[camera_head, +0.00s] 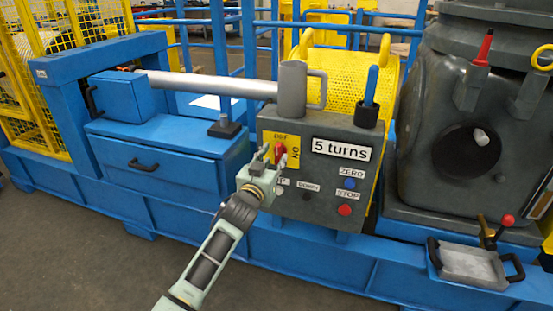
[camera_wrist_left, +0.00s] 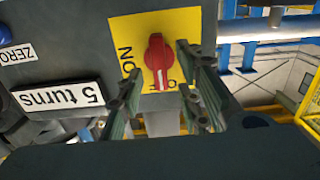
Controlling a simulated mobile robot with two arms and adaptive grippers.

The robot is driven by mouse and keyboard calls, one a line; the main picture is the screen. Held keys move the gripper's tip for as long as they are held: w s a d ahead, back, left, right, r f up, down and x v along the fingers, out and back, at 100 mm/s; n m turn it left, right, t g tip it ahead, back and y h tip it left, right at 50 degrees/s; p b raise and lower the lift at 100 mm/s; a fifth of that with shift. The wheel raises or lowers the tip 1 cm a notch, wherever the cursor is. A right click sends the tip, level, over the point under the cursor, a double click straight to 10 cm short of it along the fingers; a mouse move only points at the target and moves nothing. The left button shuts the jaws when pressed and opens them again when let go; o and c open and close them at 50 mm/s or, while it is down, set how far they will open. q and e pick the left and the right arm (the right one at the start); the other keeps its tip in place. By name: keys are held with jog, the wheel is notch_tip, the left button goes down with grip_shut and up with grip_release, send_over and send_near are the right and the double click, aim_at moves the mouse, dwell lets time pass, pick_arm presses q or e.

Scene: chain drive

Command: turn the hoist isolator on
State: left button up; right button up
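The hoist isolator is a red rotary knob (camera_head: 279,152) on a yellow plate (camera_head: 292,142) at the upper left of the grey control box. In the left wrist view, the knob (camera_wrist_left: 156,56) has a white line pointing at the OFF label. The ON label (camera_wrist_left: 127,63) is a quarter turn away. My left gripper (camera_head: 273,162) is in front of the knob with its fingers apart. In the wrist view the fingers stand on either side of the knob's lower part, with gaps showing; contact cannot be told. My right gripper is not in view.
The box carries a "5 turns" display (camera_head: 341,149), a blue ZERO button (camera_head: 349,183), a red STOP button (camera_head: 344,210) and UP/DOWN controls partly hidden by my gripper. A grey mug (camera_head: 292,90) and a cup with a blue-handled tool (camera_head: 367,114) stand on top.

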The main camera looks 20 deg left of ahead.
aim_at(279, 154)
pick_arm(q)
jog(key=shift+w, duration=1.4)
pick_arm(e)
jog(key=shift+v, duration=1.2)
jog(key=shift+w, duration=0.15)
pick_arm(q)
grip_shut()
